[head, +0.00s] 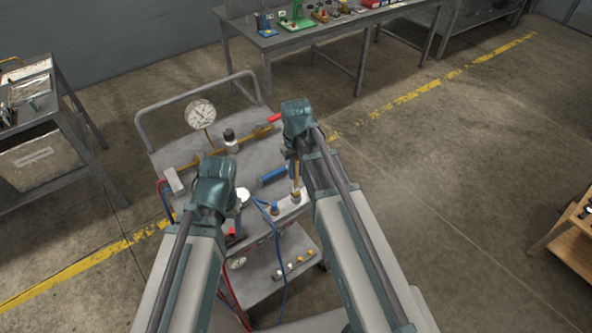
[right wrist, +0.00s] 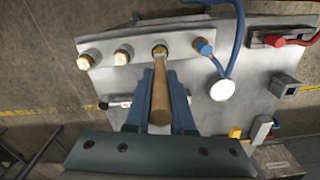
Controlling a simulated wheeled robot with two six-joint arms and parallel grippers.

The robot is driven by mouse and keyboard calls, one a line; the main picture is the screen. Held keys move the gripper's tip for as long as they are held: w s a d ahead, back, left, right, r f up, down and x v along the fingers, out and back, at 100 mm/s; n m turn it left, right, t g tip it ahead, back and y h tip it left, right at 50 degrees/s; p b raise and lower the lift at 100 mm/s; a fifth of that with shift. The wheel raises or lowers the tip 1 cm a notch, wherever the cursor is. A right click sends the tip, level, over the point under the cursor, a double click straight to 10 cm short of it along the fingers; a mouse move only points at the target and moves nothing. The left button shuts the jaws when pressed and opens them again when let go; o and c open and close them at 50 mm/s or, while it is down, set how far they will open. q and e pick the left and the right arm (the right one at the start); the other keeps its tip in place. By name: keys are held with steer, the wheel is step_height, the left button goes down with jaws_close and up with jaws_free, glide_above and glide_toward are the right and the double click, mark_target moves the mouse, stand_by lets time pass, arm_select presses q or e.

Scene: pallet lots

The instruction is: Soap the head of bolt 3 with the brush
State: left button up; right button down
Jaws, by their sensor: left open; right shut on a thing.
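My right gripper (right wrist: 160,100) is shut on the wooden handle of the brush (right wrist: 159,85); in the head view the brush (head: 296,174) hangs below my right wrist over the cart. In the right wrist view its far end meets a brass bolt head (right wrist: 159,50), the third from the left in a row on a pale bar. A dark ring shows there; I cannot tell bristles from bolt, or whether they touch. No bolt numbers are readable. My left gripper (head: 217,178) is open over the cart, its fingertips mostly hidden.
The grey cart (head: 170,157) carries a pressure gauge (head: 201,113) and a brass pipe.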

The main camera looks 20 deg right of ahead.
steer(key=shift+f+b, duration=0.4)
steer(key=shift+f, duration=0.1)
steer(key=shift+r, duration=0.15)
steer(key=shift+a, duration=0.15)
stand_by(0.4)
steer(key=shift+s+a, duration=0.15)
steer(key=shift+a, duration=0.1)
steer(key=shift+d, duration=0.5)
stand_by(0.5)
steer(key=shift+w+d, duration=0.35)
steer(key=shift+d, duration=0.05)
steer(key=shift+s+a, duration=0.1)
steer(key=shift+a, duration=0.05)
steer(key=shift+s+a, duration=0.2)
steer(key=shift+a, duration=0.25)
steer(key=shift+a, duration=0.15)
